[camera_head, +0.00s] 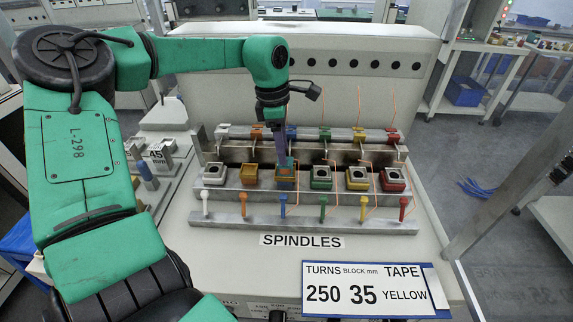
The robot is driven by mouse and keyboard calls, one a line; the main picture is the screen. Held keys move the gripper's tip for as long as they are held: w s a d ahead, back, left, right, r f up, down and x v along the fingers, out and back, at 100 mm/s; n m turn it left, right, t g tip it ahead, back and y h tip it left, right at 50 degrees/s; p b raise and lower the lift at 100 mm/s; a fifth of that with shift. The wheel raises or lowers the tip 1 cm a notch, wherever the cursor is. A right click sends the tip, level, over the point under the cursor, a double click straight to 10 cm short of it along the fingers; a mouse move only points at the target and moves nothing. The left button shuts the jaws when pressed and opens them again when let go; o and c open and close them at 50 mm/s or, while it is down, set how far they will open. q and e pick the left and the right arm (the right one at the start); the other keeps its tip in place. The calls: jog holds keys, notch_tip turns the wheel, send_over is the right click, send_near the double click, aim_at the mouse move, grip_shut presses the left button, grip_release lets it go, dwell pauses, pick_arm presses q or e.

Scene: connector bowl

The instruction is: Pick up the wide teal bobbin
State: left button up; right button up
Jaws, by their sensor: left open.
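My left gripper (283,158) comes down from above at the middle of the spindle row. Its jaws are open, though the fingers are small and partly hidden at this angle. Directly below it is a square block with teal and orange on it (285,174), third from the left in the row. I cannot tell whether the fingers touch it or stand around it. No other clearly teal bobbin shows, and its width is hard to judge. My right gripper is not in view.
Neighbouring blocks are close: an orange-yellow one (250,178) on the left and a green one (321,177) on the right. A card (370,290) reads 250, 35, YELLOW. Blocks marked 45 mm (160,152) stand left.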

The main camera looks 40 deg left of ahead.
aim_at(285, 167)
pick_arm(q)
jog(key=f, duration=0.3)
jog(key=shift+d+p, duration=0.2)
jog(key=shift+p, duration=0.1)
jog(key=shift+w+f, duration=0.1)
jog(key=shift+f, duration=0.45)
grip_shut()
jog(key=shift+r, duration=0.1)
